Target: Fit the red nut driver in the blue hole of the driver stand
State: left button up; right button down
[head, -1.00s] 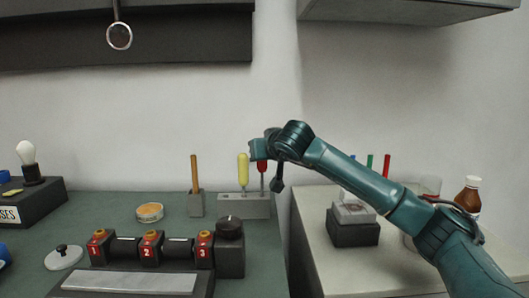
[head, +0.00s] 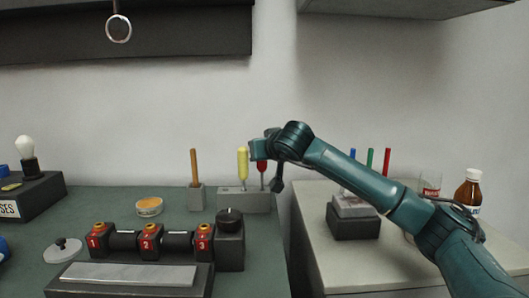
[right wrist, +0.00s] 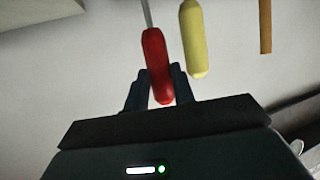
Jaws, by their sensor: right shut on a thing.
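My right gripper (head: 262,151) is shut on the handle of the red nut driver (head: 262,169), above the right end of the grey driver stand (head: 233,204). The driver looks roughly upright, its shaft pointing down. In the right wrist view the red handle (right wrist: 157,65) lies between the two dark fingers (right wrist: 157,88), with its thin metal shaft beyond. A yellow-handled driver (head: 243,163) stands in the stand, just left of the red one. I cannot make out the blue hole, or whether the red driver's tip is in or above a hole. My left gripper is not in view.
A wooden-handled tool (head: 194,166) in a small grey block stands left of the stand. A black knob block (head: 230,240) and a numbered punch device (head: 150,246) stand in front. A gap separates the green table from the right counter (head: 300,225).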

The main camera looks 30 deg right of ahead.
jog(key=shift+f+b, duration=0.35)
jog(key=shift+f, duration=0.25)
jog(key=shift+f, duration=0.15)
jog(key=shift+f, duration=0.3)
jog(key=c, duration=1.1)
grip_release()
jog(key=shift+o, duration=0.4)
